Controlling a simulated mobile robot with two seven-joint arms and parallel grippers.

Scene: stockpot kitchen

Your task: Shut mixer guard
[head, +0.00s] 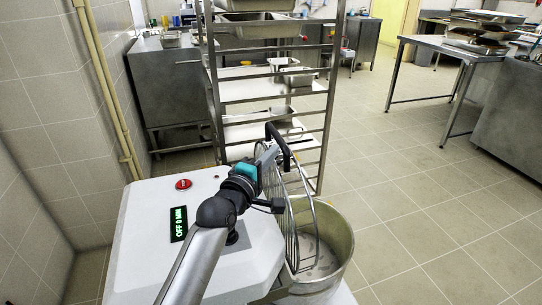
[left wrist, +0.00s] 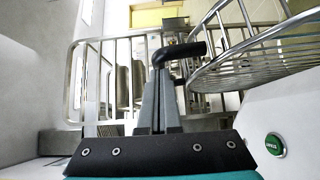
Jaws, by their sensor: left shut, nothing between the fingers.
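The mixer (head: 150,240) has a white body, and its metal bowl (head: 340,250) stands at the right. The wire guard (head: 298,225) is raised, standing steeply on edge above the bowl, so the bowl is open. Its black bent handle (head: 283,146) is at the top. My left gripper (head: 268,154) is at the handle, with its fingers shut and empty. In the left wrist view the fingertips (left wrist: 158,85) are together just below the black handle (left wrist: 182,53), and the guard's wires (left wrist: 245,62) curve off to the right. Whether the fingers touch the handle is unclear.
A green button (left wrist: 275,145) shows in the left wrist view. A metal rack (head: 330,100) stands close behind the mixer. The tiled floor (head: 430,220) to the right is clear.

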